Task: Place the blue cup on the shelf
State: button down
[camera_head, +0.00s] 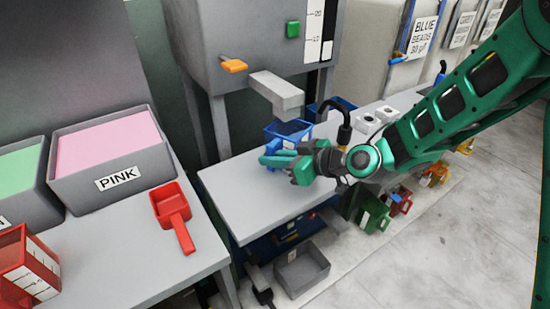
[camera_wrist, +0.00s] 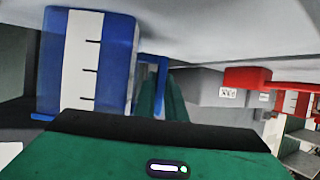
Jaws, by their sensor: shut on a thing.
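The blue cup (camera_head: 288,131) is over the grey bench below the press spout, at my gripper's fingers. I cannot tell whether it touches the bench. In the wrist view the cup (camera_wrist: 118,62) fills the left side, with a white marked scale on its wall. Its blue handle (camera_wrist: 160,72) reaches right, to the green fingers. My gripper (camera_head: 277,160) is shut on the cup, seemingly by the handle; the fingers hide part of it. A low shelf (camera_head: 345,256) runs under the bench near the floor, partly hidden by the bench and my arm.
A green cup (camera_head: 374,214) and a red cup (camera_head: 400,202) stand low beside the bench. A grey bin (camera_head: 301,272) sits below it. The press spout (camera_head: 277,92) hangs close above the blue cup. A red scoop (camera_head: 173,212) lies on the left table. The bench's front left is clear.

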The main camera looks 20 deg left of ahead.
jog(key=c, duration=1.8)
grip_release()
jog(key=shift+d+r, duration=0.15)
jog(key=shift+d, duration=0.05)
jog(key=v, duration=1.1)
jog(key=shift+s+d+r, duration=0.1)
jog(key=shift+d, duration=0.2)
jog(key=shift+d, duration=0.1)
